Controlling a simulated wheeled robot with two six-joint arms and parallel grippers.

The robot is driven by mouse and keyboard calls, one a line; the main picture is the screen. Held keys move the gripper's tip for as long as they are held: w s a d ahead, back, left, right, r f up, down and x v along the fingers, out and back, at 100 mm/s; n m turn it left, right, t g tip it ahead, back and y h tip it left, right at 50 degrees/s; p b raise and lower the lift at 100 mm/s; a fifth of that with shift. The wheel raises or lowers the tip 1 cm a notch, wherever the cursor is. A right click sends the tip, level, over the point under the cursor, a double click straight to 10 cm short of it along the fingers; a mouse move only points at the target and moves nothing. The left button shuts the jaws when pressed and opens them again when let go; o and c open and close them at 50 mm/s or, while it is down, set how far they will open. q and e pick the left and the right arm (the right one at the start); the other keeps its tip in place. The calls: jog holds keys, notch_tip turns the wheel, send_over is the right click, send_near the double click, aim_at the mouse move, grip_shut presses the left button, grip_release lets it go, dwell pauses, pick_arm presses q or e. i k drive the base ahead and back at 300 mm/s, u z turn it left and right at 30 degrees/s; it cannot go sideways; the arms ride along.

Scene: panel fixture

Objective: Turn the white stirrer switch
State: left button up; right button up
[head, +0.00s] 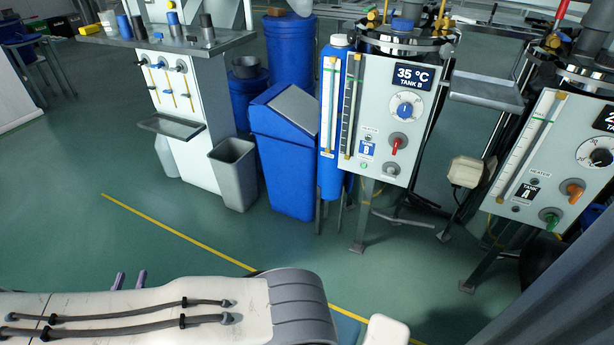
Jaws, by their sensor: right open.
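The white stirrer switch (391,169) is a small whitish-grey knob low on the right of the Tank B panel (378,88). Above it are a red knob (398,143) and a blue dial (405,109). Its exact turn angle is too small to tell. Two greyish-purple prongs at the lower left look like the fingertips of my right gripper (129,281). They are apart with nothing seen between them, far from the panel; the rest is hidden behind a white arm link. My left gripper is not in view.
The Tank A panel (538,150) stands at the right with orange and green knobs. A blue bin (283,165) and a grey bin (234,175) stand left of Tank B. A blue cylinder (333,110) adjoins its panel. The green floor (210,235) in front is clear.

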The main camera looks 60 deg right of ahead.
aim_at(389, 175)
jog(key=u, duration=0.4)
jog(key=k, duration=1.15)
jog(key=z, duration=1.6)
jog(key=i, duration=0.65)
jog(key=z, duration=0.05)
